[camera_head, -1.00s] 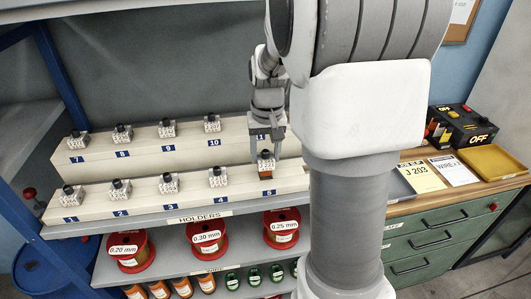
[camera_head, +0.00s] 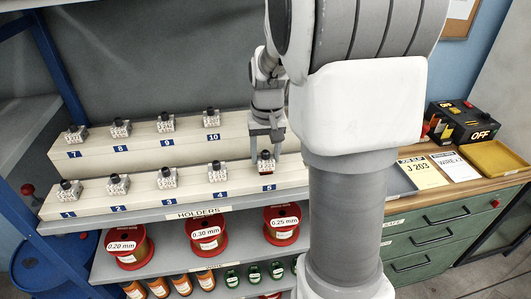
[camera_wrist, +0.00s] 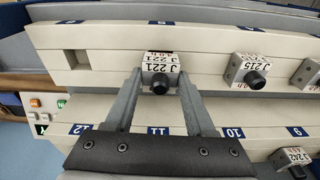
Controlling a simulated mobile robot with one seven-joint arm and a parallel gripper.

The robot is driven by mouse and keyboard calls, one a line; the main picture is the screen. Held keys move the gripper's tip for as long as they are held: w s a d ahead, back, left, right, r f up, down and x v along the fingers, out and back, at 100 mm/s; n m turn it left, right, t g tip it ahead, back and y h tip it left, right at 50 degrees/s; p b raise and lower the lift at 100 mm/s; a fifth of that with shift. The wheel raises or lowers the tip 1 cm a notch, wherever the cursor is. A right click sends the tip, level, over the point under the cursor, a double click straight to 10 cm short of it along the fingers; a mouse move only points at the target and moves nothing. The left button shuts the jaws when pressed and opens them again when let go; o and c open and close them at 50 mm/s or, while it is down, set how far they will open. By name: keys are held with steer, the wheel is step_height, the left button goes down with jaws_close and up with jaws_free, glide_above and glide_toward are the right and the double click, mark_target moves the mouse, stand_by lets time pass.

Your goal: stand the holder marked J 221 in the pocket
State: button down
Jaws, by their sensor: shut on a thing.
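The holder marked J 221 (camera_wrist: 160,66) is a small pale block with a black knob. In the wrist view it sits between the two fingertips of my gripper (camera_wrist: 159,80), which is shut on it. In the head view the holder (camera_head: 266,164) is at the place labelled 5 on the front rack, below my gripper (camera_head: 267,154). I cannot tell whether its base is seated or slightly raised. An empty square pocket (camera_wrist: 77,62) shows beside it on the same rack, left in the wrist view. My arm hides that end of the rack in the head view.
Other holders stand at places 1 to 4 (camera_head: 166,178) and on the rear rack (camera_head: 166,123). Holder J 215 (camera_wrist: 250,70) is its neighbour in the wrist view. Wire spools (camera_head: 207,232) sit below. A J 203 card (camera_head: 422,174) and yellow tray (camera_head: 495,159) lie on the right bench.

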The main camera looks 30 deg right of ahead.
steer(key=shift+f+b, duration=0.4)
steer(key=shift+f, duration=0.25)
steer(key=shift+c, duration=0.8)
jaws_free()
steer(key=r, duration=0.5)
steer(key=s+r, duration=0.1)
steer(key=r, duration=0.1)
steer(key=shift+a+r, duration=0.15)
steer(key=shift+r, duration=0.15)
steer(key=s+a+r+n+t, duration=0.2)
steer(key=s+a, duration=0.4)
steer(key=s, duration=0.2)
steer(key=s+a+r+n+t, duration=0.1)
steer(key=s+a+r+t, duration=0.1)
steer(key=s+a, duration=0.4)
steer(key=s, duration=0.3)
steer(key=shift+s+n, duration=0.3)
steer(key=shift+n, duration=0.1)
